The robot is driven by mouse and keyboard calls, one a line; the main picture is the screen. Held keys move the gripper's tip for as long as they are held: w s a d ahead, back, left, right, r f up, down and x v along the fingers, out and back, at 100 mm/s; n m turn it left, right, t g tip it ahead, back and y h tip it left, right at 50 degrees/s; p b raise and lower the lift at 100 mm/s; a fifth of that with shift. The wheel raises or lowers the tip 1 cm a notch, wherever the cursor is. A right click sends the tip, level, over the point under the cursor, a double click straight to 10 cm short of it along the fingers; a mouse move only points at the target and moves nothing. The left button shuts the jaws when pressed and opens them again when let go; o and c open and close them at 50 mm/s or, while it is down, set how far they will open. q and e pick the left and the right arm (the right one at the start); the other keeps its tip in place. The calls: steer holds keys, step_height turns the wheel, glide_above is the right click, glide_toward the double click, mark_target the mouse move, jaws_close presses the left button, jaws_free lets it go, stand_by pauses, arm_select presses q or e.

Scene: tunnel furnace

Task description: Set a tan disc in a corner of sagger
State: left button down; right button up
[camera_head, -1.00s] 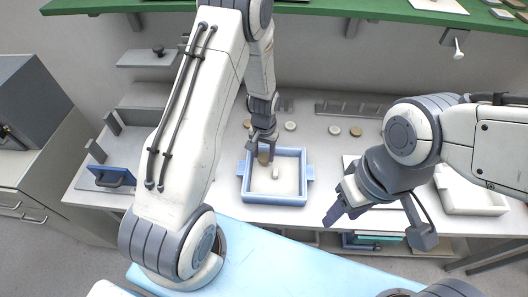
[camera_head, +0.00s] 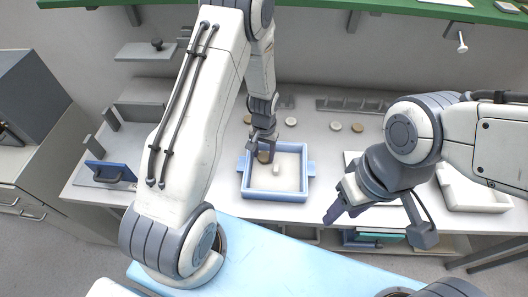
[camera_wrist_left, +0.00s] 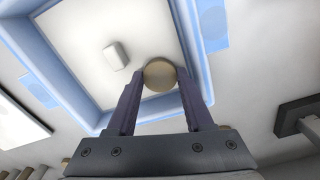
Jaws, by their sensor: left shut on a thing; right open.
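The sagger (camera_head: 277,197) is a square tray with a blue rim and pale floor on the table in the head view; its rim (camera_wrist_left: 75,90) also shows in the left wrist view. My left gripper (camera_head: 263,150) is over its back left part, shut on a tan disc (camera_head: 263,157). In the left wrist view the disc (camera_wrist_left: 159,73) sits between the fingertips, near the sagger's wall; I cannot tell whether it touches the floor. A small white block (camera_head: 276,170) stands near the sagger's middle. My right gripper (camera_head: 337,206) is open and empty, right of the sagger.
Behind the sagger lie loose discs, including white ones (camera_head: 291,122) (camera_head: 336,126) and a tan one (camera_head: 357,128). A grey rack (camera_head: 350,104) stands at the back. A blue-handled plate (camera_head: 108,173) is at left. A white tray (camera_head: 478,203) is at right.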

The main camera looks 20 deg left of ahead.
arm_select(q)
steer(key=shift+f, duration=0.35)
steer(key=shift+f+b, duration=0.25)
steer(key=shift+b, duration=0.05)
steer(key=shift+c, duration=1)
jaws_free()
steer(key=shift+w+r, duration=0.1)
steer(key=shift+r, duration=0.5)
step_height(320, 180, up, 9)
steer(key=b, duration=0.1)
steer(key=shift+r+b, duration=0.2)
steer(key=shift+b, duration=0.2)
